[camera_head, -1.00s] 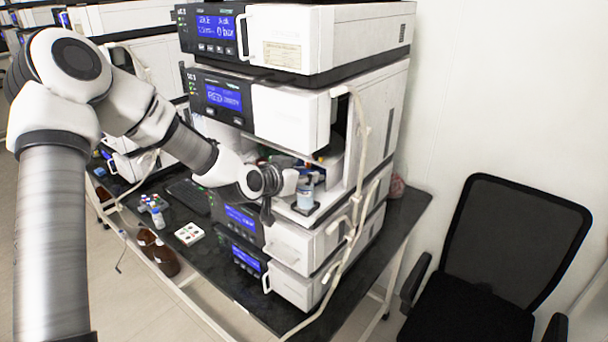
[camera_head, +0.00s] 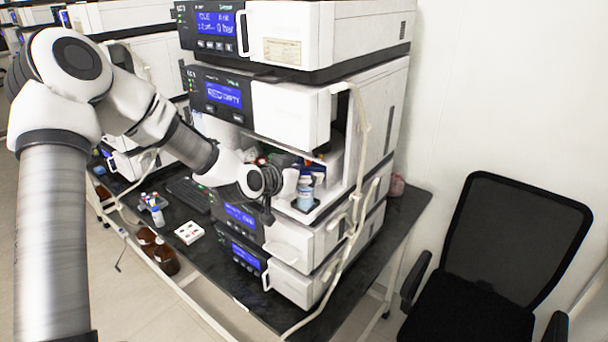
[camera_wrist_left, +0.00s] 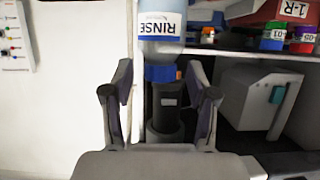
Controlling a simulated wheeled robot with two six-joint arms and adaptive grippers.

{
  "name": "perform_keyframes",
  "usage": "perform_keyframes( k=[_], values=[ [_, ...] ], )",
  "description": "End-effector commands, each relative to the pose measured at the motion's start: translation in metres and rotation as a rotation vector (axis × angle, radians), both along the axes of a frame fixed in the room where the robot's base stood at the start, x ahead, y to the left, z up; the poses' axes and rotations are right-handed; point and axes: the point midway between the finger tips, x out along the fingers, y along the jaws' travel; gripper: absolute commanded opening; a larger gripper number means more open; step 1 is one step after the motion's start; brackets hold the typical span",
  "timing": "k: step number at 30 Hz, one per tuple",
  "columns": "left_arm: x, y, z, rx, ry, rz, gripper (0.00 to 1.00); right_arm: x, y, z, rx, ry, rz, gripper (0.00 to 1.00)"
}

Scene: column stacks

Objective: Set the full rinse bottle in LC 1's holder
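The rinse bottle (camera_head: 306,194), pale blue with a white label, stands upright at the front of the open bay in the instrument stack. In the left wrist view, which is upside down, its RINSE label (camera_wrist_left: 160,24) and blue cap (camera_wrist_left: 163,73) show. My left gripper (camera_head: 284,184) is just left of the bottle in the head view. In the wrist view its two fingers (camera_wrist_left: 161,105) are spread, with gaps either side of the cap and a dark cylinder (camera_wrist_left: 167,105). The bottle's base and holder are partly hidden. My right gripper is out of view.
Small vials with coloured caps (camera_wrist_left: 273,36) and a grey block (camera_wrist_left: 262,98) are inside the bay. A tubing line (camera_head: 361,150) hangs at its right edge. An office chair (camera_head: 510,245) stands right.

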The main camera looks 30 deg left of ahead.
Motion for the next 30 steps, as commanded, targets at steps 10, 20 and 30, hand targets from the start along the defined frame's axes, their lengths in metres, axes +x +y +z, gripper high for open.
perform_keyframes(
  k=[10, 20, 30],
  values=[
    [-0.032, 0.002, 0.014, -0.01, -0.005, 0.003, 0.58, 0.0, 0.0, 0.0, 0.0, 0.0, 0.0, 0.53],
    [-0.069, 0.003, 0.028, -0.003, -0.001, 0.0, 0.58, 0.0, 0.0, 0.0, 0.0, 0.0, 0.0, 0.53],
    [-0.072, 0.003, -0.004, 0.007, 0.049, -0.003, 0.58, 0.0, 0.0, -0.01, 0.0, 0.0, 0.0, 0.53]
  ],
)
